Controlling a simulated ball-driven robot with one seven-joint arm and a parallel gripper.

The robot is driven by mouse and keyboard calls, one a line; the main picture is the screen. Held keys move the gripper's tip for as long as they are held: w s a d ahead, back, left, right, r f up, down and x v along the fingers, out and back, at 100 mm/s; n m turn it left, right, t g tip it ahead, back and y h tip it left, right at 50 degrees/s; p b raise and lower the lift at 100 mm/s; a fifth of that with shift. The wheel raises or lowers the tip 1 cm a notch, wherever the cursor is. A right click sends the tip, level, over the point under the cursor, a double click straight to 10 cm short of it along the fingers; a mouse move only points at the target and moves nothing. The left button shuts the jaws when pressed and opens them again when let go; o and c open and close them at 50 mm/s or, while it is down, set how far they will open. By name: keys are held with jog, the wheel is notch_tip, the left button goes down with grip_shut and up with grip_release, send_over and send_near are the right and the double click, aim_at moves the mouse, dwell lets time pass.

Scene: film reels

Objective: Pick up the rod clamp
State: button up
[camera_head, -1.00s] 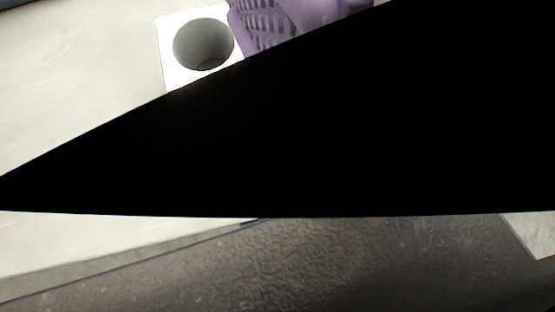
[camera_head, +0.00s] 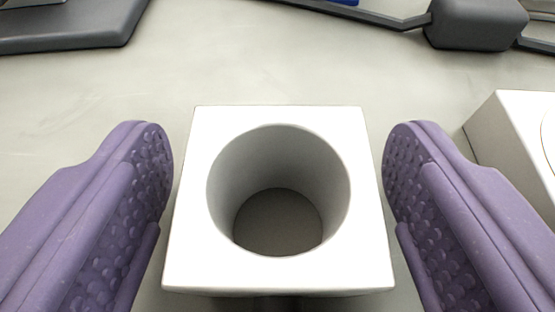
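A white square block with a wide round hole through its middle, which looks to be the rod clamp (camera_head: 180,235), stands on the pale grey surface in the centre of the view. My gripper (camera_head: 277,170) is open, with one purple textured finger on each side of the block. A gap shows between each finger and the block's sides, so neither finger appears to touch it. The block's lower sides are mostly hidden from above.
A second white block (camera_head: 505,145) stands at the right edge, close behind my right finger. A dark grey object (camera_head: 75,25) lies at the top left. A dark bar with a thick grey part (camera_head: 475,22) lies at the top right. Bare surface (camera_head: 230,65) lies between.

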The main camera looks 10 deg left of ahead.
jog(key=c, duration=1.1)
jog(key=shift+r, duration=0.1)
